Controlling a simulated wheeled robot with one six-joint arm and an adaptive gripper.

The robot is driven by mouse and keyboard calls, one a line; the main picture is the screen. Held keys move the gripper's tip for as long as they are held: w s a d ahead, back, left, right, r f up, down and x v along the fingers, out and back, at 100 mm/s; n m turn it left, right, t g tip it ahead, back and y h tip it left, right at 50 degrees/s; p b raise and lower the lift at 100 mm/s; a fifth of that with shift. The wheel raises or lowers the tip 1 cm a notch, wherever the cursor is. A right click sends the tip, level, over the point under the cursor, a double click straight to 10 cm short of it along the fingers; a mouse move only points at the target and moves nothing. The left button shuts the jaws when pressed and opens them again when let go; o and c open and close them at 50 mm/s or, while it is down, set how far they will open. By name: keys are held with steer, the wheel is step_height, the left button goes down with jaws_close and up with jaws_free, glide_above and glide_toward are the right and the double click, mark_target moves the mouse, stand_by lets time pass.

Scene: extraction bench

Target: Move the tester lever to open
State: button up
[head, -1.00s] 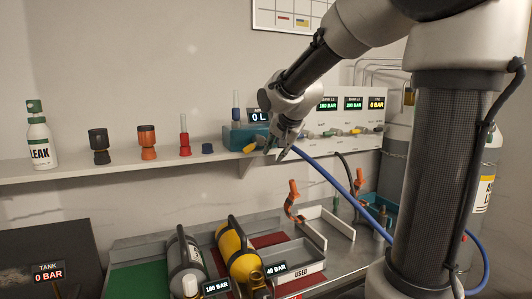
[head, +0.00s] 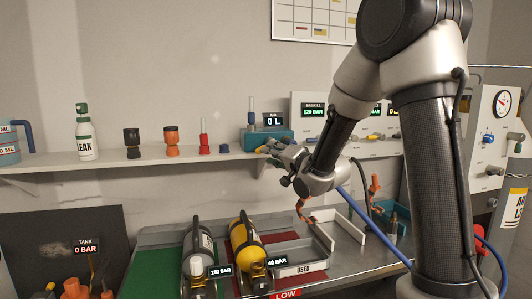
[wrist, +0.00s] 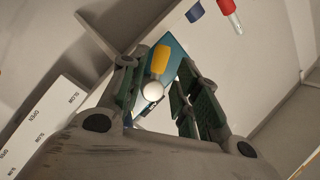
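The tester is a teal box (head: 268,136) on the wall shelf, with a display above it reading 0 L. Its yellow lever (head: 262,149) sticks out at the front, just left of my gripper (head: 274,153). In the wrist view, the yellow lever (wrist: 160,58) lies in front of the teal tester (wrist: 177,63), with a round white end toward me. My gripper (wrist: 157,78) is open, its fingers on either side of the lever with gaps visible. I cannot tell whether either finger touches it.
A gauge panel (head: 308,130) stands to the right. Grey and yellow cylinders (head: 245,245) lie on the bench below. A blue hose (head: 370,220) runs behind my arm.

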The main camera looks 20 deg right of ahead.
steer(key=x, duration=0.4)
steer(key=shift+w+a, duration=0.1)
steer(key=shift+w, duration=0.3)
jaws_close()
steer(key=shift+n, duration=0.3)
steer(key=d+n+h, duration=0.1)
steer(key=n, duration=0.2)
steer(key=d+f+n+g+h, duration=0.1)
steer(key=n, duration=0.2)
steer(key=d+n+g+h, duration=0.1)
steer(key=n+h, duration=0.1)
steer(key=n, duration=0.1)
steer(key=shift+d+f, duration=0.2)
steer(key=shift+f, duration=0.1)
steer(key=shift+g, duration=0.3)
